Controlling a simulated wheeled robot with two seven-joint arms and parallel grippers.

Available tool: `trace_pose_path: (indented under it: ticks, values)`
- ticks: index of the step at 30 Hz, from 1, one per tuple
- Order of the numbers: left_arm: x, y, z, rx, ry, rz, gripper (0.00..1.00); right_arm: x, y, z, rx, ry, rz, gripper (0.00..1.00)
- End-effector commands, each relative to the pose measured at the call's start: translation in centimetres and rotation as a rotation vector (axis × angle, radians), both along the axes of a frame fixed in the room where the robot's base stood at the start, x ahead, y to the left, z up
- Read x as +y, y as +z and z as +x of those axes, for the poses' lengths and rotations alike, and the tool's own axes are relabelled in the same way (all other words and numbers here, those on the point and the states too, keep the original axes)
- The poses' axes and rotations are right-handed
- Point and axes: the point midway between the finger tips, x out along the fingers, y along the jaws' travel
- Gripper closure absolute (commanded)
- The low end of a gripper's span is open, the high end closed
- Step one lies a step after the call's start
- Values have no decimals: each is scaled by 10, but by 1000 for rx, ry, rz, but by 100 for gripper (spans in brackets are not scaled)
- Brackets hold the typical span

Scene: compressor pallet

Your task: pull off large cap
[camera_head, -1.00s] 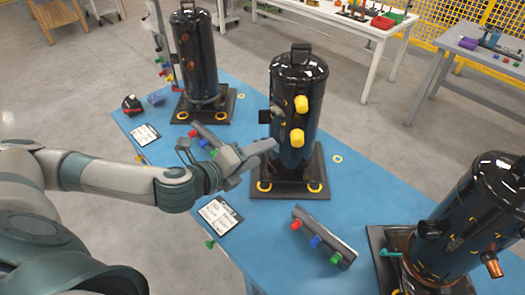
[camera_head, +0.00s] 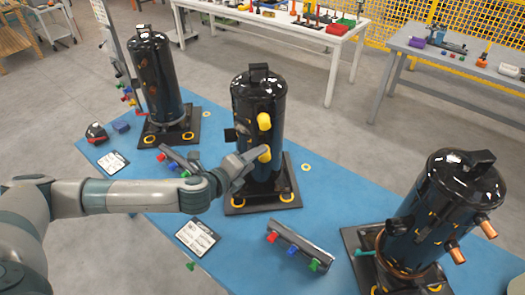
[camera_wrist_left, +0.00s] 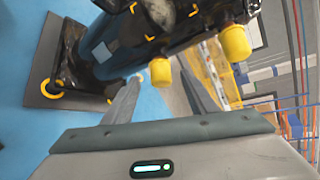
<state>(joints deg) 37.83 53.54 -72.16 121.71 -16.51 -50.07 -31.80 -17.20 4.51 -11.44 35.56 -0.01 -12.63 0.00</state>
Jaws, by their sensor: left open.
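The middle black compressor (camera_head: 258,95) stands upright on its dark base plate and has two yellow caps on its side. The upper cap (camera_head: 264,121) is free of the gripper; the lower cap (camera_head: 264,154) is at my left gripper's (camera_head: 255,157) fingertips. In the left wrist view, one cap (camera_wrist_left: 161,75) shows between the open fingers (camera_wrist_left: 160,98), near their tips, and the other cap (camera_wrist_left: 236,42) lies outside them to the upper right. The gripper is open and holds nothing; contact with the cap cannot be told. My right gripper is not in view.
Other black compressors stand at the back left (camera_head: 155,75) and front right (camera_head: 455,195) of the blue table (camera_head: 335,215). A grey bar with coloured knobs (camera_head: 300,245) and a printed card (camera_head: 197,237) lie in front. White (camera_head: 335,45) and grey tables stand behind.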

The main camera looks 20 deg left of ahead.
Motion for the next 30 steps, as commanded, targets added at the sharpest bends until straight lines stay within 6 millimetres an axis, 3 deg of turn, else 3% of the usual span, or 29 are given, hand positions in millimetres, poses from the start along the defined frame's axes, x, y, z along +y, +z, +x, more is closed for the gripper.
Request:
trace_pose_path:
  ticks: [9, 24, 25, 30]
  values:
    - [-12, -13, 39, -1, 0, 0, 48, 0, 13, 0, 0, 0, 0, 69]
    - [-14, -20, 49, 0, 0, 0, 48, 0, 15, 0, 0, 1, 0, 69]
    - [-14, -20, 49, 0, 0, 0, 50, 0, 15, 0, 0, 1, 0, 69]
    - [-14, -20, 49, 0, 0, 0, 90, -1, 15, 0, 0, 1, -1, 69]
